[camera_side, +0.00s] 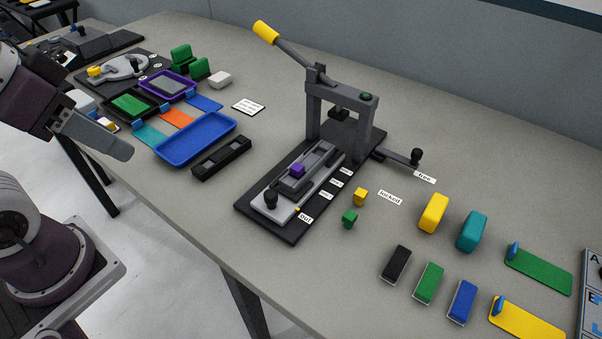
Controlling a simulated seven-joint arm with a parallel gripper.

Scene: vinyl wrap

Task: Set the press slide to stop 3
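The press (368,118) stands on a dark base plate near the middle of the table, its yellow-handled lever (266,33) raised. Its light grey slide (318,165) reaches toward the front, with a black knob (270,199) at the front end. The knob end is beside the OUT label (306,218), and a small yellow mark shows there. A purple block (297,170) sits on the slide. Small stop labels (336,183) run along the right side; their text is too small to read. My gripper (118,148) is at the left, away from the press. Its finger opening is not clear.
A black-knobbed side lever (400,157) points right, by the "free" label (425,178). A yellow cube (360,196) and green cube (349,218) lie right of the base. A blue tray (196,140) and black holder (222,158) are on its left. Several coloured blocks lie right.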

